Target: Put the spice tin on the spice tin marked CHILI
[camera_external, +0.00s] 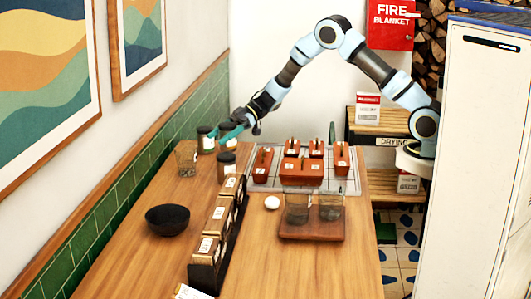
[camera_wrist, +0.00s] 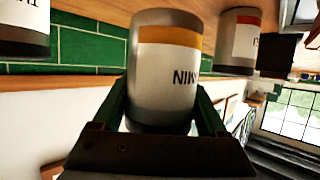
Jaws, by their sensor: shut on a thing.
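My gripper (camera_external: 229,130) is shut on a spice tin with a dark lid, at the back left of the table. In the wrist view the held tin (camera_wrist: 166,75) stands between my fingers (camera_wrist: 163,118); its white label has an orange band and inverted letters that seem to end in MIN. A second tin (camera_external: 206,140) is just left of it and a third tin (camera_external: 226,167) is in front. Two tins also show in the wrist view, at upper left (camera_wrist: 24,32) and upper right (camera_wrist: 238,42). Their labels are cut off, so I cannot tell which is CHILI.
A glass (camera_external: 186,157) and a black bowl (camera_external: 167,219) stand at the left. A dark rack of labelled boxes (camera_external: 208,245) runs along the middle. Terracotta containers (camera_external: 302,170) sit on a grid mat, with an egg-like white object (camera_external: 272,202) and a wooden tray (camera_external: 312,230) in front.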

